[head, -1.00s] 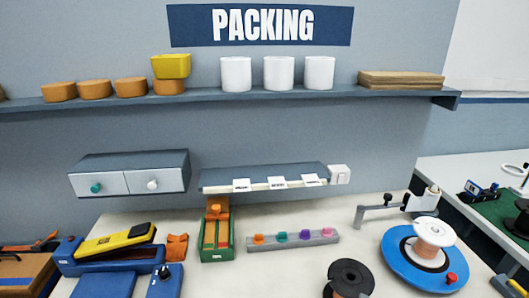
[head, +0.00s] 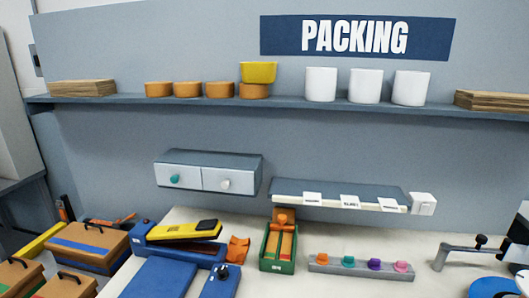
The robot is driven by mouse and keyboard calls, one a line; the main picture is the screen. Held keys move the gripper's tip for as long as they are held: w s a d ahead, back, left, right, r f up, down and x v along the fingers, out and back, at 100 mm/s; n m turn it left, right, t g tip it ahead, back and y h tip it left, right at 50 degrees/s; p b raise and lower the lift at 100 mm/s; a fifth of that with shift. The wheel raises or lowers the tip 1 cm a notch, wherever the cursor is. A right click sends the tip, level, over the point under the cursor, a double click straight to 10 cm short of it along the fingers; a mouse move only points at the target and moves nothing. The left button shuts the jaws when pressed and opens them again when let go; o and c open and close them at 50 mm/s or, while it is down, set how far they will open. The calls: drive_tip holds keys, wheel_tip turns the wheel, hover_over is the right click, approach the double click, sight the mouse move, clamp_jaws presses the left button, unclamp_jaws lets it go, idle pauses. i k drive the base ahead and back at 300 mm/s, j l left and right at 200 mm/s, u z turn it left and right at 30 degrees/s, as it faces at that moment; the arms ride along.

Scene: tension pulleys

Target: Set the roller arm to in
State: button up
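The roller arm (head: 463,250) is a grey bar with a black knob on top. It stands on the white bench at the right edge of the head view. I cannot tell whether that cylinder is the arm's roller or a spool. My gripper is not in view.
On the white bench (head: 350,290) are a grey strip with coloured knobs (head: 360,267), a green tray (head: 278,248) and a yellow-and-blue device (head: 180,240). A drawer unit (head: 209,172) and a shelf (head: 280,104) are on the wall. Toolboxes (head: 85,246) stand at left.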

sight(501, 252)
drive_tip(key=i+l, duration=0.1)
drive_tip(key=l, duration=0.3)
drive_tip(key=i+l, duration=0.15)
drive_tip(key=l, duration=0.3)
drive_tip(key=i+l, duration=0.1)
drive_tip(key=l, duration=0.3)
drive_tip(key=i+l+u, duration=0.1)
drive_tip(key=l, duration=0.3)
